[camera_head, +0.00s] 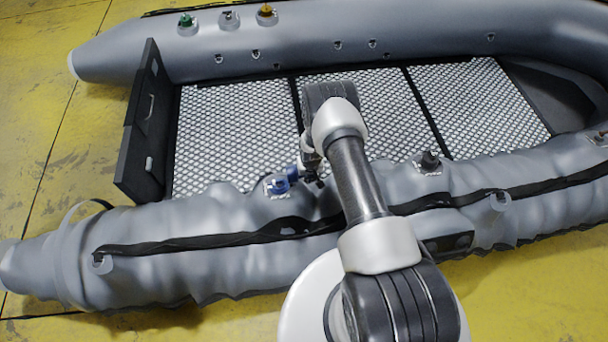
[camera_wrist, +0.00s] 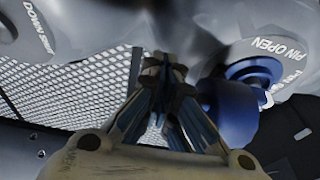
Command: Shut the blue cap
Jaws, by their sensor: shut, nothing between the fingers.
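The blue cap (camera_head: 293,172) is by the blue valve (camera_head: 278,185) on the near grey tube of the boat, left of my arm. In the head view my gripper (camera_head: 314,181) is small, close to the right of the blue cap.
A black valve (camera_head: 429,160) stands on the near tube right of my arm. The far tube carries a green cap (camera_head: 186,20), a grey one (camera_head: 228,16) and an orange one (camera_head: 266,10). The patterned floor (camera_head: 235,125) is clear. A black transom board (camera_head: 146,120) stands at left.

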